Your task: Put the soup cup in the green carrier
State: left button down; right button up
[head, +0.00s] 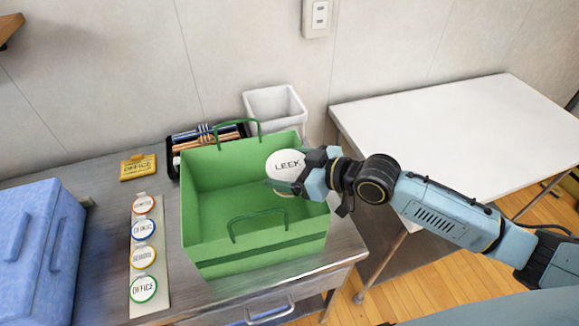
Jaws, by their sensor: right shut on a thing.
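The green carrier (207,246) stands open-topped on the metal counter, with a thin green handle at its back and another at its front. The part of its floor that I can see is bare. The soup cup (284,163) has a round white lid marked "LEEK". My right gripper (303,171) is shut on the cup and holds it at the carrier's right side, over the opening near the right wall. The cup's body is mostly hidden by the gripper, and I cannot tell how high it is above the floor. My left gripper is not in view.
A blue box (32,240) stands at the left. A strip with several round labels (166,300) lies left of the carrier. A white table (460,125) is at the right.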

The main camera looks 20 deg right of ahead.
jog(key=shift+s+f, duration=0.15)
jog(key=shift+f, duration=0.3)
jog(key=o, duration=1)
jog(key=shift+d+f, duration=0.1)
jog(key=shift+f, duration=0.1)
jog(key=shift+r, duration=0.15)
jog(key=shift+r+p, duration=0.35)
jog(key=shift+r, duration=0.2)
jog(key=shift+r+v, duration=0.1)
jog(key=shift+v, duration=2.9)
jog(key=shift+r+v, duration=0.15)
jog(key=shift+v, duration=2.85)
